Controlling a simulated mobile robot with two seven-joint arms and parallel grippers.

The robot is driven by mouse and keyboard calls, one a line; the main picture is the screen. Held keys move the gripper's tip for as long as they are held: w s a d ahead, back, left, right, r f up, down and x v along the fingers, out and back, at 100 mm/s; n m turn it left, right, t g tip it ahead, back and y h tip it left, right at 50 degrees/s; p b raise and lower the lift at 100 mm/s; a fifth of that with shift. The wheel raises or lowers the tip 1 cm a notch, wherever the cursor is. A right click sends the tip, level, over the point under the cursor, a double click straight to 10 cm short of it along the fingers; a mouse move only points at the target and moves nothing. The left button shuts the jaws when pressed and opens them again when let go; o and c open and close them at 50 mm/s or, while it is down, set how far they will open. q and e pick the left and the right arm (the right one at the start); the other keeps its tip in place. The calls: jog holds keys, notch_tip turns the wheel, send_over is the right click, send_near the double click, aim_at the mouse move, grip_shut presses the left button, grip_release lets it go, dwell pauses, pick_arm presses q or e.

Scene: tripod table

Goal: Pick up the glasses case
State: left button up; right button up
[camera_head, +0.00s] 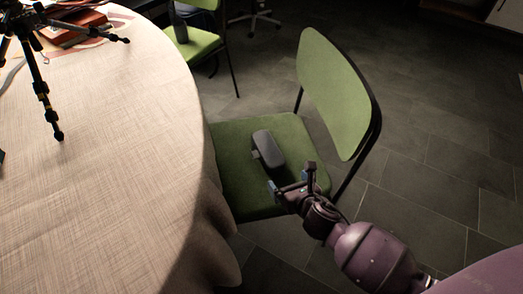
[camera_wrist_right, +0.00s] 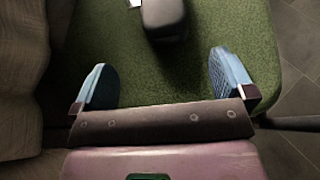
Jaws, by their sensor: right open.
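The dark grey glasses case (camera_head: 268,148) lies on the green seat of a chair in the head view. A small pale tag-like piece shows beside it. In the right wrist view the near end of the case (camera_wrist_right: 165,18) is at the top, ahead of the fingers. My right gripper (camera_head: 290,181) is over the front part of the seat, just short of the case. Its two blue fingers (camera_wrist_right: 163,82) are wide apart with only green seat between them. The case's far end is outside the wrist view. My left gripper is not in view.
The green chair seat (camera_head: 236,188) has a backrest (camera_head: 338,95) on its right. A round table with a beige cloth (camera_head: 110,170) borders it on the left. A black tripod (camera_head: 43,92) stands on the table. A second green chair (camera_head: 192,45) is behind.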

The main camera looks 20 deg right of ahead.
aim_at(278, 164)
jog(key=shift+w+f+n, duration=0.35)
jog(key=shift+w+n, duration=0.05)
jog(key=shift+w, duration=0.35)
jog(key=b+x, duration=0.1)
jog(key=x, duration=0.2)
jog(key=shift+w+f+b, duration=0.1)
jog(key=shift+f+b, duration=0.05)
jog(key=shift+b, duration=0.15)
jog(key=shift+w+f, duration=0.1)
jog(key=shift+w, duration=0.45)
jog(key=shift+w+f+b, duration=0.2)
jog(key=shift+w+b, duration=0.25)
jog(key=x, duration=0.1)
jog(key=b+x, duration=0.1)
jog(key=x, duration=0.1)
jog(key=shift+w+d+f+b, duration=0.1)
jog(key=shift+d+f+b, duration=0.05)
jog(key=shift+d+b, duration=0.15)
jog(key=shift+w, duration=0.65)
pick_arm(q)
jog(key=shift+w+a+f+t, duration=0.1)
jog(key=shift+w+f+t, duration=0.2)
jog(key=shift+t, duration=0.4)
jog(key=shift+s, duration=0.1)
